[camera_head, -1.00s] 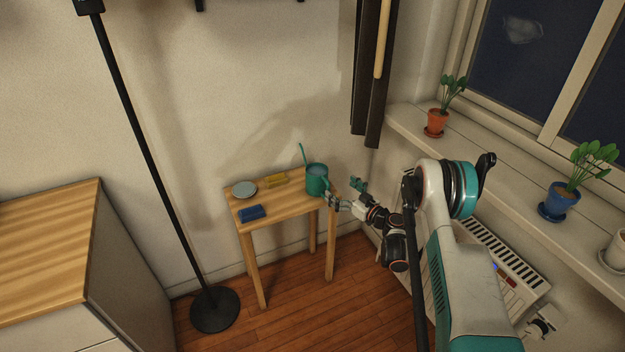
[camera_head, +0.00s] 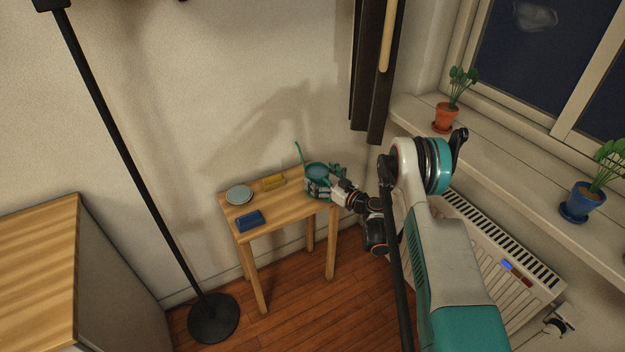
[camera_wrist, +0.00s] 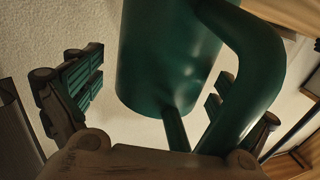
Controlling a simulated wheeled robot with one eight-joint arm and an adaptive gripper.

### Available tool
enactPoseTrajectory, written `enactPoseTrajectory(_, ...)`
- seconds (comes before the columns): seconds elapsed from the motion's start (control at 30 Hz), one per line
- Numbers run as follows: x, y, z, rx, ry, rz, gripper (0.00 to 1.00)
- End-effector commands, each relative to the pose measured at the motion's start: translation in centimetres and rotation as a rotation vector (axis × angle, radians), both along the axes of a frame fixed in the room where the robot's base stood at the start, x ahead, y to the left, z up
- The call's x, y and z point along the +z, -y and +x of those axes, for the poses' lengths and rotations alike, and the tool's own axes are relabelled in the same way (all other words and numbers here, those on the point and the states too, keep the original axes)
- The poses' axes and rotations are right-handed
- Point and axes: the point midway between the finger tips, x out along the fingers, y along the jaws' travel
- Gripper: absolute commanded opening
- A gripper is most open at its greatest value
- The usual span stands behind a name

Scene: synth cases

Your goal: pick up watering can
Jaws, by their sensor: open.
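The watering can (camera_head: 317,171) is teal, with a thin spout rising to the left, and stands on the right end of the small wooden table. My gripper (camera_head: 323,184) is at the can's right side in the head view, with its fingers around the can's near and far sides. In the wrist view the can's body and curved handle (camera_wrist: 250,60) fill the middle. My gripper's open fingers (camera_wrist: 150,92) lie left and right of the can, with a visible gap on the left. The palm covers the handle's lower end.
The wooden table (camera_head: 285,212) also holds a grey-blue dish (camera_head: 239,194), a blue block (camera_head: 249,220) and a yellow block (camera_head: 273,182). A radiator (camera_head: 490,240) and a windowsill with potted plants are on the right. A black floor stand (camera_head: 120,140) is left of the table.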

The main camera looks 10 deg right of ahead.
Motion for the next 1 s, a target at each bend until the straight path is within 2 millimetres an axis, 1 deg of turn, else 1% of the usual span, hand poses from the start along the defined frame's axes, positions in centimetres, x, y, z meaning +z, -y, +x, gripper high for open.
enactPoseTrajectory(0.1, 0.0, 0.0, 0.0, 0.0, 0.0, 0.0, 0.96)
enactPoseTrajectory(0.27, 0.0, 0.0, 0.0, 0.0, 0.0, 0.0, 0.6)
enactPoseTrajectory(0.3, 0.0, 0.0, 0.0, 0.0, 0.0, 0.0, 0.51)
enactPoseTrajectory(0.37, 0.0, 0.0, 0.0, 0.0, 0.0, 0.0, 0.37)
enactPoseTrajectory(0.4, 0.0, 0.0, 0.0, 0.0, 0.0, 0.0, 0.28)
enactPoseTrajectory(0.43, 0.0, 0.0, 0.0, 0.0, 0.0, 0.0, 0.27)
enactPoseTrajectory(0.77, 0.4, 0.0, 0.0, 0.0, 0.0, 0.001, 0.27)
enactPoseTrajectory(0.87, 1.0, 0.0, 0.0, 0.0, 0.0, 0.001, 0.27)
enactPoseTrajectory(1.0, 2.7, 0.0, 0.0, 0.0, 0.0, 0.001, 0.27)
